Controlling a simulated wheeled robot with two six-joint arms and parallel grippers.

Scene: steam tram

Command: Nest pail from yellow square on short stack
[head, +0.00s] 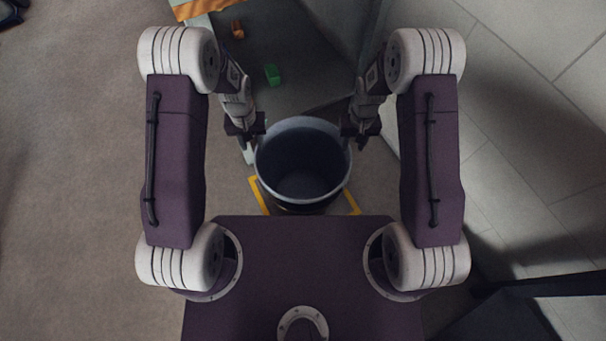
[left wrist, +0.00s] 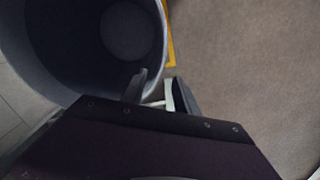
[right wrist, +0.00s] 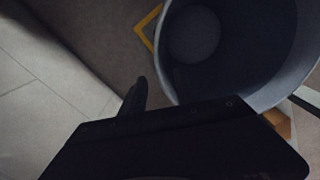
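A dark pail (head: 303,180) with a pale rim stands inside a yellow square (head: 353,201) marked on the floor, just in front of my base. It also shows in the left wrist view (left wrist: 80,50) and the right wrist view (right wrist: 225,50). My left gripper (head: 248,138) is at the left side of its rim, with its fingers apart. My right gripper (head: 356,138) is at the right side of the rim. Its fingers look apart in the head view, but one is hard to make out in the right wrist view. I cannot identify a short stack.
A grey surface beyond the pail bears a small green block (head: 272,75) and a small orange block (head: 237,29). An orange-striped edge (head: 205,7) is at the top. Pale wall or floor tiles (head: 520,150) lie to the right.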

